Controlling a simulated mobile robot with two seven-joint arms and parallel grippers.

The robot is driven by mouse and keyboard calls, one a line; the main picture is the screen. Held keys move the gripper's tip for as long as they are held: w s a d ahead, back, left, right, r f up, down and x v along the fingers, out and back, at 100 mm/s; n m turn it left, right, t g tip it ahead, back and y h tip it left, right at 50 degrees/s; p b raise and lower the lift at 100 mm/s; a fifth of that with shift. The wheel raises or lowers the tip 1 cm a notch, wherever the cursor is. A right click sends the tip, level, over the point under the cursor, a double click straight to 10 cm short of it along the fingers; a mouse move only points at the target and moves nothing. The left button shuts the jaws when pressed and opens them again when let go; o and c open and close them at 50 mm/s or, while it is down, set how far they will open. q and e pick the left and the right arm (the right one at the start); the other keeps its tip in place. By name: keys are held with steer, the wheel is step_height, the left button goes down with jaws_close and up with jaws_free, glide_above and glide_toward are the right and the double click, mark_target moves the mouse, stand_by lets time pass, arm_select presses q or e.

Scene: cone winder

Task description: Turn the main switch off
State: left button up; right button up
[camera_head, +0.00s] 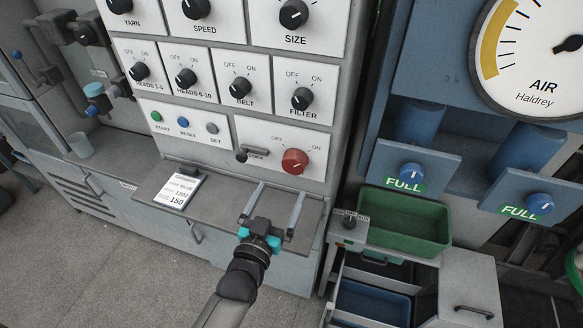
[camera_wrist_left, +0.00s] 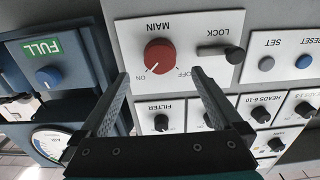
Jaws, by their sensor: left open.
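The main switch is a red round knob (camera_head: 295,161) on the lower right panel of the winder, between OFF and ON marks. It also shows in the left wrist view (camera_wrist_left: 160,54), upside down, where its pale pointer mark appears turned toward ON. A black lock lever (camera_head: 246,155) sits just left of it; in the left wrist view the lever (camera_wrist_left: 232,53) lies to the knob's right. My left gripper (camera_head: 282,189) is open and empty, below and in front of the knob, its two fingers pointing up at the panel and apart from the knob. My right gripper is not in view.
A grey ledge (camera_head: 228,207) with a paper card (camera_head: 180,190) lies under the panel. Rows of black knobs, such as FILTER (camera_head: 302,98), are above the switch. A green bin (camera_head: 405,225) and a blue FULL unit (camera_head: 415,165) stand to the right.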

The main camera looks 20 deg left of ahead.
mark_target(292, 168)
arm_select(q)
steer(key=w, duration=0.8)
steer(key=shift+w+d, duration=0.15)
steer(key=shift+w, duration=0.1)
steer(key=c, duration=1.3)
